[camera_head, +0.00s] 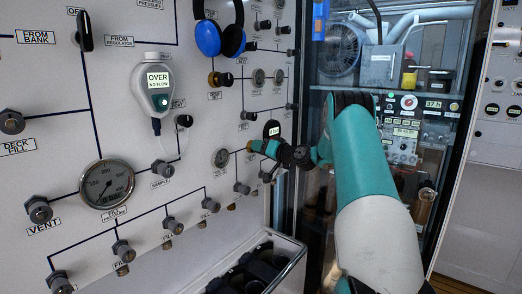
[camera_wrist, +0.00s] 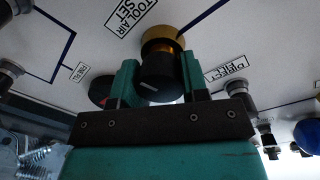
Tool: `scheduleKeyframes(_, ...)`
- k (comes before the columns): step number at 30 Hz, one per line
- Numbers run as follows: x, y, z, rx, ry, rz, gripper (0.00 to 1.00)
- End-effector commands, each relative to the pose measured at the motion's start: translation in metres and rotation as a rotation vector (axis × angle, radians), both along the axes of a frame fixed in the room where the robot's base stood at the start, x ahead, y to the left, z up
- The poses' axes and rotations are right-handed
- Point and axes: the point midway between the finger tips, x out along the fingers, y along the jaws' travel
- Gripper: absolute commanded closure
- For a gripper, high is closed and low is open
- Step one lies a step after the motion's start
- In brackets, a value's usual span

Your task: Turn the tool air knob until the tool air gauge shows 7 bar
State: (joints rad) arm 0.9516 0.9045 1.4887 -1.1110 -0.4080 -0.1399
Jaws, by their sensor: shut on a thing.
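The tool air knob (camera_wrist: 158,75) is black with a white mark and a gold collar, beside a "TOOL AIR SET" label in the wrist view. My gripper (camera_wrist: 160,82) is shut on it, one teal finger on each side. In the head view my gripper (camera_head: 262,147) reaches the panel from the right, and a bit of the gold collar (camera_head: 250,146) shows at its tip.
A large fill pressure gauge (camera_head: 106,184), several valve knobs, a white gas analyser (camera_head: 156,88) and blue ear defenders (camera_head: 221,38) are on the panel (camera_head: 60,85). A rack (camera_head: 292,262) stands below. A glass-fronted cabinet (camera_head: 340,75) is behind my arm.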

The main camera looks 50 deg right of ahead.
Motion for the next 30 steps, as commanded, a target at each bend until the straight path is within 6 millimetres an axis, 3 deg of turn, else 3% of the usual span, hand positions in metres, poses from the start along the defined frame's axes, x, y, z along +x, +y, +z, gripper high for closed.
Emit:
scheduleKeyframes(3, 0.0, 0.0, 0.0, -0.002, 0.0, -0.001, 0.83)
scheduleKeyframes(4, 0.0, 0.0, 0.0, -0.002, 0.0, -0.001, 0.57)
scheduleKeyframes(7, 0.0, 0.0, 0.0, -0.003, 0.0, -0.001, 0.34)
scheduleKeyframes(16, -0.001, 0.0, 0.0, -0.003, 0.0, -0.001, 0.34)
scheduleKeyframes(20, -0.013, -0.001, -0.002, -0.002, 0.0, -0.002, 0.34)
scheduleKeyframes(30, -0.094, -0.003, -0.002, -0.003, -0.002, -0.007, 0.34)
